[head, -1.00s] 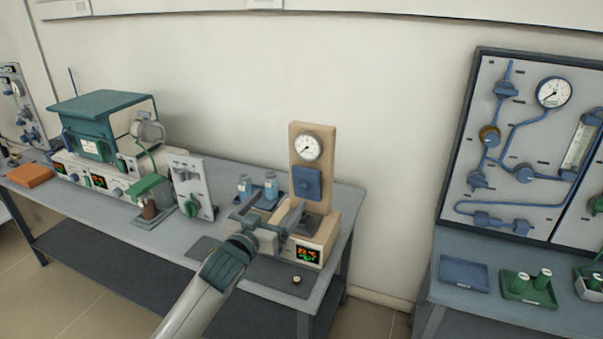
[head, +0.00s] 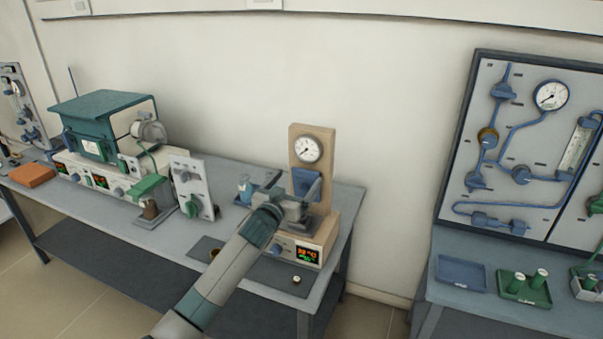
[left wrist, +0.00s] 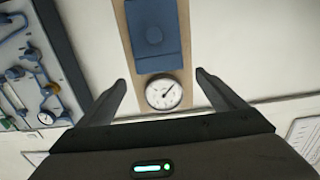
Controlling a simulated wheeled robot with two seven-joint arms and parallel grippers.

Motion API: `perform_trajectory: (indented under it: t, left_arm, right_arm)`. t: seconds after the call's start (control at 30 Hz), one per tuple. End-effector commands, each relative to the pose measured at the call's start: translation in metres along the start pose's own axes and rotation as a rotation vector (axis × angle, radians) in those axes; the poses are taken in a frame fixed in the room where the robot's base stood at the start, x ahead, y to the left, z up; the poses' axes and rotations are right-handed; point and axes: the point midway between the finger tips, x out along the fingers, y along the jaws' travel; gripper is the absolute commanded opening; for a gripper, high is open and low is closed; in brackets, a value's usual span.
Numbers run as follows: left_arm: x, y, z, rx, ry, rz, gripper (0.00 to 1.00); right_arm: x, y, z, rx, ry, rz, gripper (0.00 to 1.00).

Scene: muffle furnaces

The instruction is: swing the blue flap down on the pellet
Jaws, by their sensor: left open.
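The blue flap (head: 304,180) hangs upright on the wooden post (head: 327,150), below the round gauge (head: 307,149). My left gripper (head: 294,186) is open in front of the flap and covers its lower part in the head view. In the left wrist view the flap (left wrist: 157,35) and gauge (left wrist: 164,93) show upside down between the open fingers (left wrist: 162,80), with nothing held. I cannot make out a pellet at the press; the gripper hides part of the dark plate (head: 303,222) at the post's foot. My right gripper is not in view.
The press base (head: 318,240) has a lit display. A small round piece (head: 296,280) lies on the dark mat (head: 262,270) in front. The bench's right edge is close to the press.

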Motion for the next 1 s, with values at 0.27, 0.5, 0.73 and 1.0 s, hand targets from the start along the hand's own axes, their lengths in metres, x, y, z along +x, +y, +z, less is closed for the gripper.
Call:
perform_trajectory:
  t: [0.27, 0.5, 0.73, 1.0]
  left_arm:
    - [0.030, 0.000, -0.001, 0.000, 0.000, -0.001, 0.89]
    - [0.041, 0.000, -0.001, 0.000, 0.000, 0.000, 0.89]
    - [0.043, 0.000, 0.000, 0.000, 0.000, 0.000, 0.89]
    - [0.042, 0.000, 0.000, 0.000, 0.000, 0.000, 0.53]
  right_arm:
    - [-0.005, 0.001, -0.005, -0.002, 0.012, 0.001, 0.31]
    - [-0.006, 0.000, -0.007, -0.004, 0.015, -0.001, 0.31]
    - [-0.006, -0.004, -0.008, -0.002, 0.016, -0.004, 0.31]
    - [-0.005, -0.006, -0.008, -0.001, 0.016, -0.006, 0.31]
